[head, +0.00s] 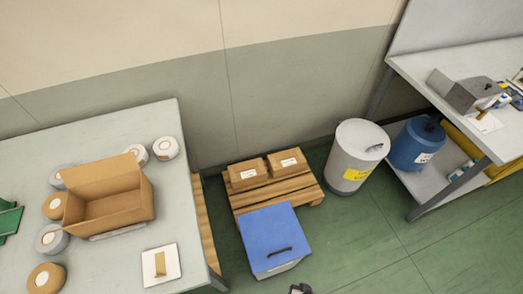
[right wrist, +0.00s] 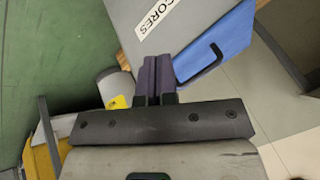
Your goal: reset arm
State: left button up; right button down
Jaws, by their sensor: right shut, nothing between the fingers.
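My right gripper (right wrist: 157,62) shows in the right wrist view with its two dark fingers pressed together and nothing between them. It is beside a grey bin (right wrist: 165,12) marked "CORES" with a blue lid (right wrist: 222,45) and black handle; I cannot tell whether the fingertips touch the bin. In the head view the same blue lid (head: 270,237) is seen from above, closed over the bin. A small dark part at the bottom edge of the head view may be mine. My left gripper is out of view.
A table (head: 95,130) at left holds an open cardboard box (head: 110,200) and several rolls. A pallet (head: 310,188) with two cartons stands behind the bin. A grey drum (head: 355,150), a blue container (head: 415,145) and a workbench (head: 460,70) are at right. Green floor at lower right is clear.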

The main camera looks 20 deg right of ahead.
jog(key=s+d+r+n+g+p, duration=0.1)
jog(key=r+n+p, duration=0.3)
jog(key=r+p, duration=1.4)
jog(key=s+d+r+n+g+p, duration=0.1)
jog(key=r+n+p, duration=0.4)
jog(key=r+p, duration=1.3)
jog(key=shift+s+d+r+g+h, duration=0.4)
jog(key=shift+d+r, duration=0.75)
jog(key=shift+r, duration=14)
jog(key=shift+w, duration=0.1)
